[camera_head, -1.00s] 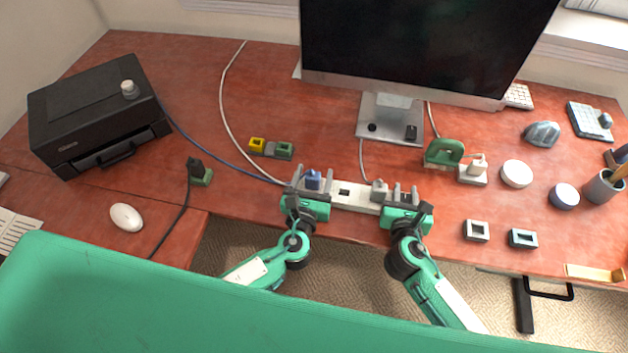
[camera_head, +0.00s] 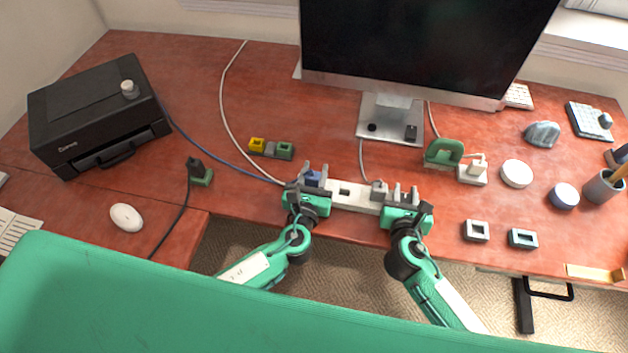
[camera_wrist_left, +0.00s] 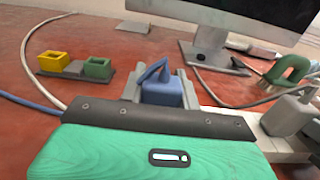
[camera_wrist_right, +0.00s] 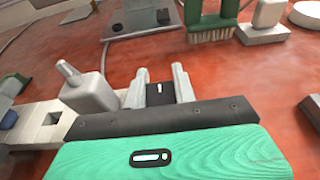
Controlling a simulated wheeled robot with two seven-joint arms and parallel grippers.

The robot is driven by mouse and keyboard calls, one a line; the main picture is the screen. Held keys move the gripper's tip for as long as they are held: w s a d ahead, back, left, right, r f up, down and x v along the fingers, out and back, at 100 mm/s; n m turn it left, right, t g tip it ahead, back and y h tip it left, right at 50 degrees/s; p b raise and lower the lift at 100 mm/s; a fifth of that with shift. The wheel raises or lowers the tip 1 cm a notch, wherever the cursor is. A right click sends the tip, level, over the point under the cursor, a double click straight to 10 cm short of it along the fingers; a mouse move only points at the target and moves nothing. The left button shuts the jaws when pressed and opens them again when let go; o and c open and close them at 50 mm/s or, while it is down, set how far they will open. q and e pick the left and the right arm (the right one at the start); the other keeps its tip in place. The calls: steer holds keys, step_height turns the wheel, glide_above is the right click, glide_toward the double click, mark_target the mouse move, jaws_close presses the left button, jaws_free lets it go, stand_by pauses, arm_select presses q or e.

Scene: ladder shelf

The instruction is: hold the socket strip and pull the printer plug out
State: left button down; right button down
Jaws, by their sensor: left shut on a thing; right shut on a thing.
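The white socket strip (camera_head: 346,204) lies along the desk's front edge. The blue plug (camera_head: 313,179) sits at its left end, and a blue cable runs from it to the black printer (camera_head: 95,112). My left gripper (camera_head: 314,176) is shut on the blue plug; the plug also shows between its fingers in the left wrist view (camera_wrist_left: 162,90). A grey plug (camera_head: 379,187) stands in the strip farther right. My right gripper (camera_head: 404,196) is shut on the strip's right end, where a black part (camera_wrist_right: 160,92) shows between the fingers in the right wrist view.
The monitor (camera_head: 425,45) stands behind the strip. A green-handled brush (camera_head: 444,152) and a white plug block (camera_head: 473,173) are at right. A tray with yellow and green blocks (camera_head: 271,149) lies behind left. A black plug on a green base (camera_head: 199,174) stands farther left.

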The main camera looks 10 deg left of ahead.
arm_select(q)
steer(key=shift+r, duration=0.65)
step_height(320, 180, up, 7)
stand_by(1.4)
arm_select(e)
steer(key=c, duration=1.8)
jaws_free()
steer(key=shift+o, duration=0.2)
steer(key=o, duration=0.7)
